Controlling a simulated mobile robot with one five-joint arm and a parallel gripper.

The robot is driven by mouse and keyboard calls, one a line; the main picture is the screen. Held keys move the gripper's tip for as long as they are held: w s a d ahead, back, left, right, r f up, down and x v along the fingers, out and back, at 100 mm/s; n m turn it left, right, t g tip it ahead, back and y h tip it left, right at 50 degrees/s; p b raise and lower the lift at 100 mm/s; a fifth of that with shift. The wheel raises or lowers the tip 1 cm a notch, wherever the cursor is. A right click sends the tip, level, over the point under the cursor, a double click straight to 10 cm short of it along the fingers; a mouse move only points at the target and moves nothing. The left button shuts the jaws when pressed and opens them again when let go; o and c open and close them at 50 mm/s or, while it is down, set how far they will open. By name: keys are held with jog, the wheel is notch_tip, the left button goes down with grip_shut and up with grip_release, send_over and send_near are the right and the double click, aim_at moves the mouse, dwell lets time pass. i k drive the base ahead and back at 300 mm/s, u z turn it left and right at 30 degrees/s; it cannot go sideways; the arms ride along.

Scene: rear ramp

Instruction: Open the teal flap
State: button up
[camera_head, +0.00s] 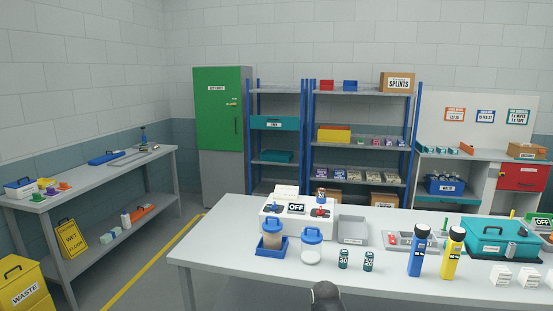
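A teal front panel (280,123) with a white label spans the upper part of the left blue shelf unit at the back. It looks shut and upright. I cannot read its label for certain. Another teal panel (447,198) sits low under the right back bench, partly hidden by things in front. I cannot tell from this view which of the two is the flap. A dark rounded part of my arm (326,296) shows at the bottom edge, far from both panels. No gripper fingers can be made out.
A long white table (215,252) crosses the front, with a white OFF unit (297,210), bottles and a teal lidded case (500,238). A green cabinet (218,115) stands left of the shelves. Open floor lies between the left bench (95,180) and the table.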

aim_at(267, 122)
jog(key=u, duration=4.65)
jog(key=i, duration=0.1)
jog(key=z, duration=3.2)
jog(key=i, duration=4.8)
jog(key=z, duration=1.75)
jog(key=i, duration=2.3)
jog(key=u, duration=0.05)
